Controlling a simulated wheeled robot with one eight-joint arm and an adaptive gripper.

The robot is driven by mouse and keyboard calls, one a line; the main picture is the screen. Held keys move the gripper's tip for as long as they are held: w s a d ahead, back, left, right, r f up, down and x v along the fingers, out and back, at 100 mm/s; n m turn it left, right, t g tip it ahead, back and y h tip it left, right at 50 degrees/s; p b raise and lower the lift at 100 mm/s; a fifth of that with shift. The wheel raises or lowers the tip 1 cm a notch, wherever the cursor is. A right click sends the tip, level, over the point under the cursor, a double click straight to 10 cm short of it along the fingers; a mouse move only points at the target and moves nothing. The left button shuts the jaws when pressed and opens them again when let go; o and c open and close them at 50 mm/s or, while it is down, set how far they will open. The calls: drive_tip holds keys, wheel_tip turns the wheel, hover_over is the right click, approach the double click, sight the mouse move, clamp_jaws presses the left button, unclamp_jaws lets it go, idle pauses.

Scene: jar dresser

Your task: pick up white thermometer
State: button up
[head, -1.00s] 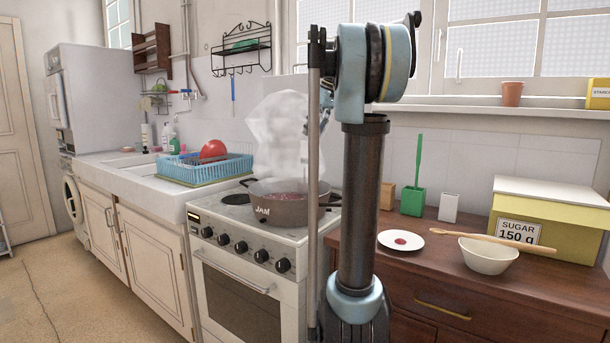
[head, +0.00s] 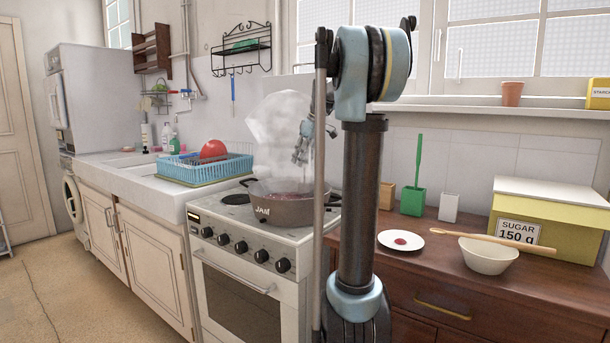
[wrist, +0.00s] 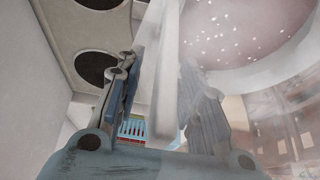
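The white thermometer appears to be the long pale bar (wrist: 168,70) running up the middle of the wrist view, between the two fingers of my gripper (wrist: 160,85). My gripper is open, with a finger on each side of the bar and a visible gap at the left finger. Steam blurs the right finger, so I cannot tell whether it touches. In the head view my gripper (head: 301,153) hangs above the jam pot (head: 285,208). The thermometer cannot be made out in that view because of steam and my arm.
The pot stands on the white stove (head: 250,250), with steam (head: 275,125) rising from it. A blue dish rack (head: 205,170) is left of the stove. The wooden dresser (head: 440,265) at right holds a plate (head: 401,240), bowl (head: 488,256) and sugar box (head: 550,220).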

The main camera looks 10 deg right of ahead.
drive_tip(key=shift+f, duration=0.25)
clamp_jaws()
